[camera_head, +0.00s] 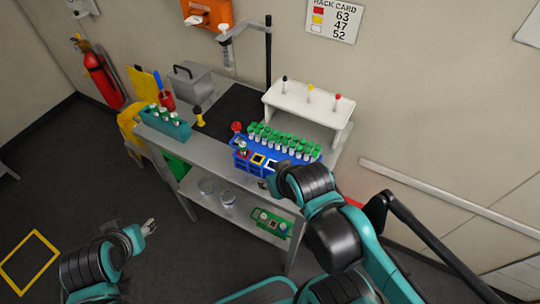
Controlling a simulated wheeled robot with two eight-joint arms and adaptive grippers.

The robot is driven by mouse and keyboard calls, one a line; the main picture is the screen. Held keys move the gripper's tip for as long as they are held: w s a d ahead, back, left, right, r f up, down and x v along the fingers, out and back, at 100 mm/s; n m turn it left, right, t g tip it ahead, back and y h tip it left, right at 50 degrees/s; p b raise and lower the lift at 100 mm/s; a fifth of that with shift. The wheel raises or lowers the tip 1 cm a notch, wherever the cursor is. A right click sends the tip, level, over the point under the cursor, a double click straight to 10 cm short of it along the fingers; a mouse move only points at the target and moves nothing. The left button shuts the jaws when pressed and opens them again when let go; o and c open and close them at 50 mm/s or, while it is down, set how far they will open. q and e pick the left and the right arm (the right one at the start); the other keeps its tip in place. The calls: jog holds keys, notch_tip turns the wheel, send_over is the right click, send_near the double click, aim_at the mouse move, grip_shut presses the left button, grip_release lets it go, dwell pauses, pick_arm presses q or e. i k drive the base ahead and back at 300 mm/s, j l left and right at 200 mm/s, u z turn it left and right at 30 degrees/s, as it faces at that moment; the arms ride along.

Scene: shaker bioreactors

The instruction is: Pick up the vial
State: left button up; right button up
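Several green-capped vials (285,142) stand upright in a blue rack (247,166) on the metal bench. One green-capped vial (243,147) stands apart at the rack's front left. More vials (162,113) stand in a teal rack (178,132) at the bench's left end. My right gripper (271,179) is at the front edge of the blue rack, pointing at it; its fingers are mostly hidden by its own wrist, so its grip does not show. My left gripper (151,227) is low over the floor, left of the bench, away from all vials; its fingers are too small to judge.
A white stand (305,101) with coloured knobs is behind the blue rack. A black mat (238,110), grey box (190,80) and a black post (268,50) are on the bench. The lower shelf (233,208) holds jars and a green rack (271,223). A fire extinguisher (101,77) hangs at left.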

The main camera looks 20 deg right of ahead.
aim_at(164, 112)
jog(key=z, duration=0.5)
jog(key=i+j+z, duration=0.1)
jog(key=j+z, duration=0.25)
jog(key=i+j+z, duration=0.1)
jog(key=j+z, duration=0.55)
jog(key=i, duration=0.05)
